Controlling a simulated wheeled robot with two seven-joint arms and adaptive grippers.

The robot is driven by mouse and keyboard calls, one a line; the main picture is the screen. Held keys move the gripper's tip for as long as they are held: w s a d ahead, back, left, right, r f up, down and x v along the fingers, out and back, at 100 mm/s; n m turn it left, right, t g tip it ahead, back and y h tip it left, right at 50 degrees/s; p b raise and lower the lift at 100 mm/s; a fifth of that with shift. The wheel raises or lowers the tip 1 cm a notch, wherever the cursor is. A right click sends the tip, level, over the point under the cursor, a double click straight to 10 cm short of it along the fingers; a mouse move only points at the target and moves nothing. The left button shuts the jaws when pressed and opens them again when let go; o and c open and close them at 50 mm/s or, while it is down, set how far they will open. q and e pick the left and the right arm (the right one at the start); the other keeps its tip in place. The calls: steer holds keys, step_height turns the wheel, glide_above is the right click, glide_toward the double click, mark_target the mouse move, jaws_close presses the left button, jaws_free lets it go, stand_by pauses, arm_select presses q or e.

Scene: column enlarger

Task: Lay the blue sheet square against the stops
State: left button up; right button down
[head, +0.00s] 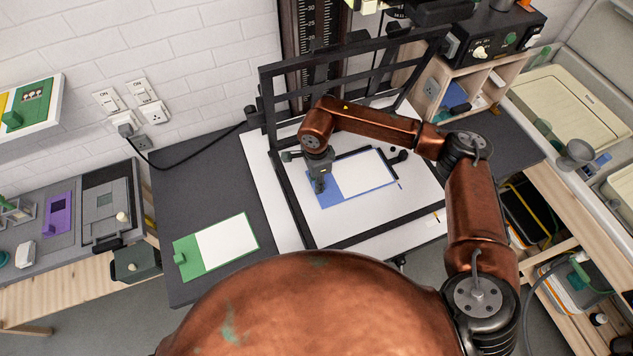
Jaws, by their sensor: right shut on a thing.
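The blue sheet (373,178) lies on the white baseboard (415,201) of the enlarger; it has a white middle with blue at its left end and lower edge. Dark stops (366,152) run along its far edge. I cannot tell whether the sheet touches them. My right gripper (319,186) points down at the sheet's blue left end and is shut on it; its fingertips are small and partly hidden. My left gripper is not in view.
A black hinged frame (268,92) stands raised around the baseboard. A green-edged sheet (227,244) lies on the dark bench to the left. A wooden shelf unit (484,82) stands behind at right. A black cable (195,155) crosses the bench.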

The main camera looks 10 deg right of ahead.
steer(key=c, duration=1.6)
jaws_free()
steer(key=shift+r, duration=0.15)
steer(key=shift+r+p, duration=1.3)
steer(key=shift+r, duration=2.55)
steer(key=shift+r, duration=0.1)
step_height(320, 180, up, 12)
steer(key=shift+a+f, duration=0.1)
